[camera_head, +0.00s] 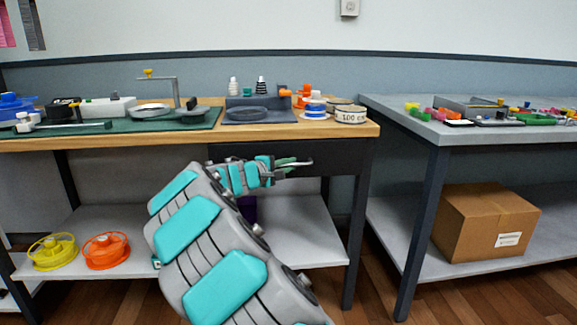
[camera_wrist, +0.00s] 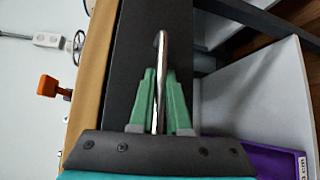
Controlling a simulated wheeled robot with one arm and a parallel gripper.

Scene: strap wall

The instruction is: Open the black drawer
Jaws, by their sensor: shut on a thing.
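The black drawer (camera_head: 318,152) sits under the wooden tabletop, and its dark front also shows in the wrist view (camera_wrist: 140,45). Its front looks close under the tabletop edge, with no clear gap visible. A silver bar handle (camera_wrist: 161,55) sticks out from the front; its end shows in the head view (camera_head: 305,161). My gripper (camera_head: 288,162) is at the handle, with its green fingers on either side of the bar and shut on it, as the wrist view (camera_wrist: 160,95) shows. My arm hides the drawer's left part in the head view.
The wooden workbench (camera_head: 190,136) holds spools and tools. Its lower shelf (camera_head: 305,235) carries a yellow spool (camera_head: 53,251) and an orange spool (camera_head: 107,250). A purple bin (camera_wrist: 270,155) is below the drawer. A grey table (camera_head: 400,110) with a cardboard box (camera_head: 485,222) stands at right.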

